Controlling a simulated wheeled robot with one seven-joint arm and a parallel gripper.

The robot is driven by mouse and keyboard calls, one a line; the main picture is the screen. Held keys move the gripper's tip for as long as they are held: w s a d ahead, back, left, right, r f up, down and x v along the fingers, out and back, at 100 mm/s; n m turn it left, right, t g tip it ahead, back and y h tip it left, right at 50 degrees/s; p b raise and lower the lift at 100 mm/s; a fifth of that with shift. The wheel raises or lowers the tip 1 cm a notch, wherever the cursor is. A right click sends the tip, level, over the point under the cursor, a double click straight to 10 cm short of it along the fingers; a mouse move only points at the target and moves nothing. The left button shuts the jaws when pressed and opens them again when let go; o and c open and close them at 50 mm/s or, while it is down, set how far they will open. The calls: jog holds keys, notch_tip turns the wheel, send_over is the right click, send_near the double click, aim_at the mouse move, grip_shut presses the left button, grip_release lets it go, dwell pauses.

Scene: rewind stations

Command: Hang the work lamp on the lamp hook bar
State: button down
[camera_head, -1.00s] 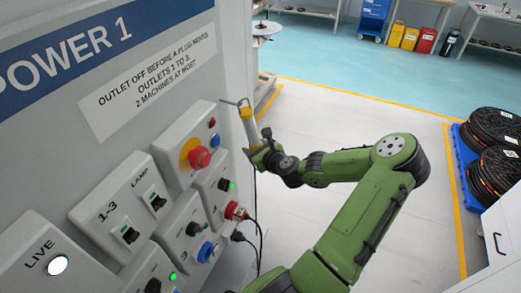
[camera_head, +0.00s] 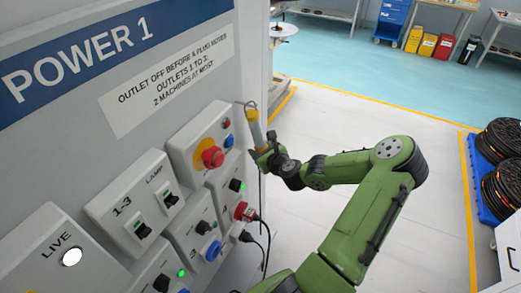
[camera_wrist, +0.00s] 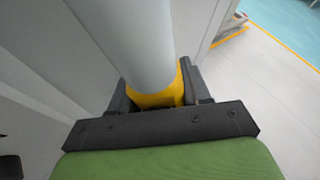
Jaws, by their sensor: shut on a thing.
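In the wrist view the pale tube (camera_wrist: 135,45) rises from the yellow grip (camera_wrist: 156,97) between the dark jaws. A thin grey piece shows by the lamp's hook at the panel edge; I cannot tell whether it is the lamp hook bar or whether the hook touches it.
The power panel (camera_head: 75,143) fills the left, with switches, a red stop knob (camera_head: 212,156) and plugs with hanging cables (camera_head: 266,240). Black reels (camera_head: 503,140) stand on a blue pallet at right. The floor (camera_head: 370,120) between is clear.

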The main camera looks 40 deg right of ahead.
jog(key=shift+c, duration=2.2)
grip_release()
jog(key=shift+s, duration=0.1)
jog(key=b+v, duration=0.9)
jog(key=v, duration=0.6)
jog(key=shift+s+b, duration=0.25)
jog(key=shift+b, duration=0.05)
jog(key=shift+r, duration=0.15)
